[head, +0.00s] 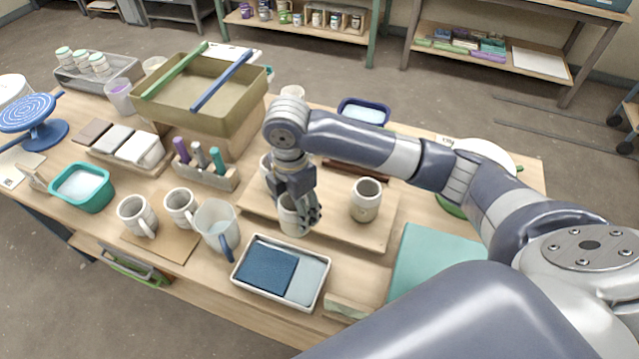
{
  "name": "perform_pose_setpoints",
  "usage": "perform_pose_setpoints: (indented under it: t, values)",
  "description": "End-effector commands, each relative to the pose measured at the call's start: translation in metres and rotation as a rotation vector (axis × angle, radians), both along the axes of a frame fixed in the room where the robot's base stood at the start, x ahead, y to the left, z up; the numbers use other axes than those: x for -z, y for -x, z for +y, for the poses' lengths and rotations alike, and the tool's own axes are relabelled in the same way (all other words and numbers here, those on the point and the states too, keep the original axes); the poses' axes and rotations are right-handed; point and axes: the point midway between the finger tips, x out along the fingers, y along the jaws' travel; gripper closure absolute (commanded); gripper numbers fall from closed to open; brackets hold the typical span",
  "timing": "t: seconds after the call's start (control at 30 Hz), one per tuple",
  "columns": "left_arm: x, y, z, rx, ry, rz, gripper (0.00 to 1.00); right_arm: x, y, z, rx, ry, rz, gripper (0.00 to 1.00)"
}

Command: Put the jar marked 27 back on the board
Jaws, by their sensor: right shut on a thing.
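My right gripper (304,214) points down and is shut on a pale grey jar (290,224) near the front left part of the wooden board (350,232). The gripper hides much of this jar, and no number can be read on it. I cannot tell whether its base touches the board. A similar open-topped jar (366,204) stands upright on the board to the right. Another pale jar (266,172) shows partly behind my right wrist. My left gripper is not in view.
A clear jug (214,232) with a blue handle and two mugs (136,218) stand left of the board. A tray with blue sponges (262,272) lies in front. A tool block (216,178) and olive bin (215,118) stand behind left. A teal mat (432,262) lies right.

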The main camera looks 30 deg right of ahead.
Motion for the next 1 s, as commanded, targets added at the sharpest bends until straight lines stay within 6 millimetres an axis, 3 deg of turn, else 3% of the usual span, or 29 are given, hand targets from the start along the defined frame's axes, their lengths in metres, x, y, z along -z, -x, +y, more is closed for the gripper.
perform_pose_setpoints:
  t: [0.2, 0.4, 0.7, 0.9, 1.0]
  values:
    - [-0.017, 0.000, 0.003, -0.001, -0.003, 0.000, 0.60, 0.001, -0.037, -0.049, 0.008, 0.002, 0.000, 0.75]
    - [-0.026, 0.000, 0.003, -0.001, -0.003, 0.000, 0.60, 0.006, -0.063, -0.081, 0.005, 0.000, 0.000, 0.75]
    - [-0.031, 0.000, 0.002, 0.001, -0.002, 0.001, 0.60, 0.009, -0.079, -0.100, 0.005, 0.000, -0.002, 0.75]
    - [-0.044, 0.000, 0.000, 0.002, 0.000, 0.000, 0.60, 0.040, -0.077, -0.098, 0.002, 0.000, 0.001, 0.75]
    - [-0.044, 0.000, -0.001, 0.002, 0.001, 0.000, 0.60, 0.045, -0.077, -0.098, 0.001, 0.000, -0.001, 0.75]
